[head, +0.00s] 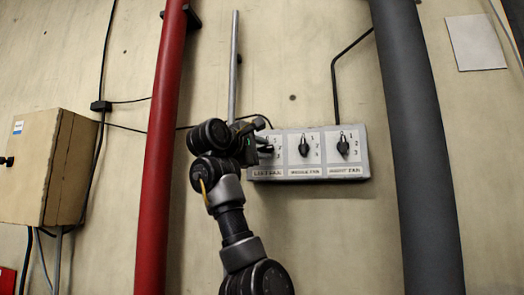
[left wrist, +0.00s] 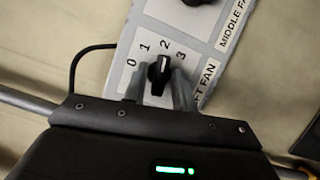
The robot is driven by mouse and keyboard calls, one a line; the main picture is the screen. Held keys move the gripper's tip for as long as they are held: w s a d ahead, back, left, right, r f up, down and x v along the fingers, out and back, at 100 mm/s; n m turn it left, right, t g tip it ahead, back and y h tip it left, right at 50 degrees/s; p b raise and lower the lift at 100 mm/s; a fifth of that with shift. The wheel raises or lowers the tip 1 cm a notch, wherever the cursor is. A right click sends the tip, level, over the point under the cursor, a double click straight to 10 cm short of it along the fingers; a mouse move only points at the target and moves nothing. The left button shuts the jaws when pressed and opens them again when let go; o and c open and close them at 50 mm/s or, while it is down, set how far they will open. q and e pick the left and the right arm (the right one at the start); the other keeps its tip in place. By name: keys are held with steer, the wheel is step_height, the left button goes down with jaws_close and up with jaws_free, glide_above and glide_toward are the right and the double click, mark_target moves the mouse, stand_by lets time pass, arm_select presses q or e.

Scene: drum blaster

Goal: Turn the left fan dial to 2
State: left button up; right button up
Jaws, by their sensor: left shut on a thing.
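The fan panel (head: 309,173) is a pale grey box on the wall with three black dials in a row. The left fan dial (left wrist: 160,70) is a black knob among the marks 0, 1, 2 and 3. In the left wrist view its narrow end points up, close to the 2. My left gripper (left wrist: 159,84) has one grey finger on each side of this dial and is shut on it. In the head view my left gripper (head: 264,144) partly hides the left dial. My right gripper is not in view.
The middle fan dial (head: 304,147) and right fan dial (head: 343,145) sit close to the right. A red pipe (head: 163,140) stands left of my arm, and a thick grey pipe (head: 420,150) right of the panel. A tan box (head: 38,165) is at far left.

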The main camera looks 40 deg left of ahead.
arm_select(q)
steer(key=o, duration=0.7)
steer(key=shift+s+f+b, duration=0.15)
steer(key=shift+s+b, duration=0.2)
steer(key=s+b, duration=0.1)
steer(key=s, duration=0.2)
steer(key=s+b, duration=0.2)
steer(key=s, duration=0.1)
steer(key=s+d+b, duration=0.1)
steer(key=s, duration=0.3)
steer(key=shift+d+f+b, duration=0.1)
steer(key=shift+f+b, duration=0.15)
steer(key=shift+b, duration=0.15)
steer(key=shift+f, duration=0.1)
